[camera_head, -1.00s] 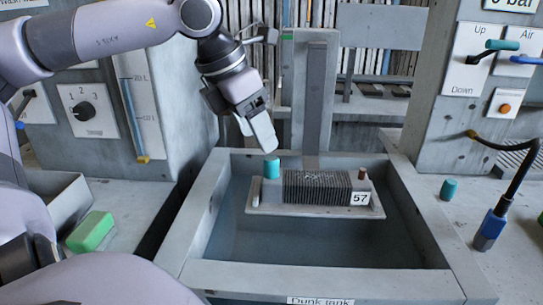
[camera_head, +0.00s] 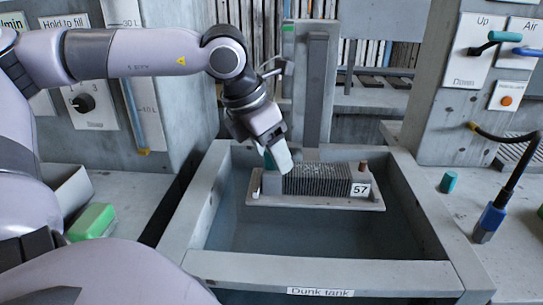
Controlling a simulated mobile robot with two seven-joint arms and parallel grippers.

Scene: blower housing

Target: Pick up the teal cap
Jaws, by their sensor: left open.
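A teal cap (camera_head: 269,161) stands at the left end of the finned core (camera_head: 317,180), mostly hidden behind my left gripper. My left gripper (camera_head: 279,159) points down at this cap, with its pale fingers over and in front of it. It is open; I cannot tell whether the fingers touch the cap or stand around it. A second teal cap (camera_head: 448,182) stands upright on the right-hand counter, clear of any gripper. My right gripper is not in view.
The core, tagged 57, sits on a grey platform (camera_head: 330,204) inside the dunk tank (camera_head: 320,274). A copper-coloured stub (camera_head: 363,166) rises at its right end. A post (camera_head: 316,90) stands behind. A hose with a blue end (camera_head: 488,223) is at right, a green block (camera_head: 91,221) at left.

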